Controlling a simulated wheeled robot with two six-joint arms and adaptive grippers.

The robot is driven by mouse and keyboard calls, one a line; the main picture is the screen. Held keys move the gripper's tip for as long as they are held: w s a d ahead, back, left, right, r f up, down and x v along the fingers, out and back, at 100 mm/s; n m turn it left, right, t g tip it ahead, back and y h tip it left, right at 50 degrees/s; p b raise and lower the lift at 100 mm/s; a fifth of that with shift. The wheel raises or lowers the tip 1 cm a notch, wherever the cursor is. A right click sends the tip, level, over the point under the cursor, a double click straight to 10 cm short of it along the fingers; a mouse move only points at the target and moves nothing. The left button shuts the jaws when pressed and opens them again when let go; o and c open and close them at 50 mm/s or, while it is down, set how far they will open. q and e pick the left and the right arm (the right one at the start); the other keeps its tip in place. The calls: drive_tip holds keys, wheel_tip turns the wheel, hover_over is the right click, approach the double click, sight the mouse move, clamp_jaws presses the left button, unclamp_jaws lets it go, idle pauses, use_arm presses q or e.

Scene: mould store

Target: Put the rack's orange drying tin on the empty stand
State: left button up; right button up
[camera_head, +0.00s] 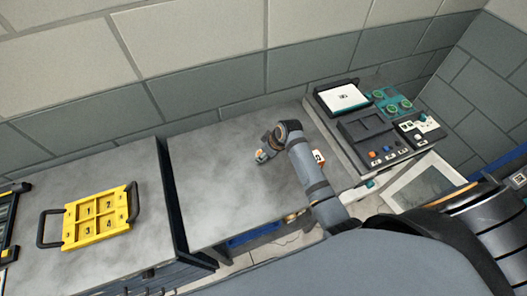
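I cannot make out an orange drying tin, its rack or an empty stand for certain. One grey arm of mine reaches in from the lower right, and I take it as my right arm. Its gripper (265,156) is small and low over the middle grey table (215,190). My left gripper is not in view.
A yellow numbered tray (99,216) with black handles lies on the left table (60,180). A dark-framed object (8,226) is cut off at the left edge. A dark console (367,134) with buttons and teal round parts stands right. A block wall closes the back.

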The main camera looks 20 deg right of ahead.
drive_tip(key=o, duration=1.1)
drive_tip(key=shift+f, duration=0.1)
drive_tip(key=shift+o, duration=0.2)
